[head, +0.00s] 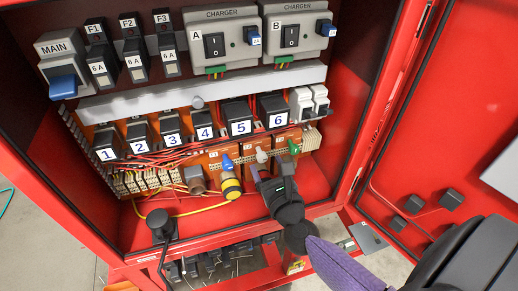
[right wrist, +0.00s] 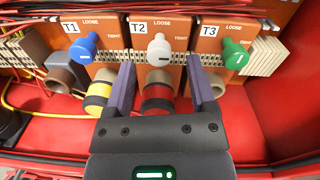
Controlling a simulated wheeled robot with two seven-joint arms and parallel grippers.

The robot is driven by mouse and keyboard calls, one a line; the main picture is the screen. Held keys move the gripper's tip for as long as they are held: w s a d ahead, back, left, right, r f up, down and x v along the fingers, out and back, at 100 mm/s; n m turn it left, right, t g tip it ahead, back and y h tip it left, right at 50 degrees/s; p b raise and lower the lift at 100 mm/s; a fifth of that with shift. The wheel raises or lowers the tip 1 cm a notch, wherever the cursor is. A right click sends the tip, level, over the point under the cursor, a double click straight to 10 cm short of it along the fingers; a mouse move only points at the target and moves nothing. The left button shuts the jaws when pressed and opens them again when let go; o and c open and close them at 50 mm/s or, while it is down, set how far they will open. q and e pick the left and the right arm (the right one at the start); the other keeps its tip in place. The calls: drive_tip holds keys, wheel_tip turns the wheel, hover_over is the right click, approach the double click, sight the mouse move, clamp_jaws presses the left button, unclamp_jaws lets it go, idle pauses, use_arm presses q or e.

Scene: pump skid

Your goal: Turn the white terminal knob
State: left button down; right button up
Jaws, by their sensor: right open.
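In the right wrist view my right gripper (right wrist: 160,64) is open, one finger on each side of the white knob in the picture. I see no contact with the knob. A red-banded cable end (right wrist: 159,92) lies below the knob, between the fingers. My left gripper is not in view.
A blue knob (right wrist: 82,46) on T1 and a green knob (right wrist: 236,54) on T3 flank the white one. A yellow-banded cable end (right wrist: 101,93) is left of the fingers. The red cabinet floor (right wrist: 50,125) is below; numbered relays (head: 238,120) are above.

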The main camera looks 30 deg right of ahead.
sight(263, 160)
drive_tip(key=shift+x, duration=1.85)
drive_tip(key=shift+a, duration=0.1)
clamp_jaws()
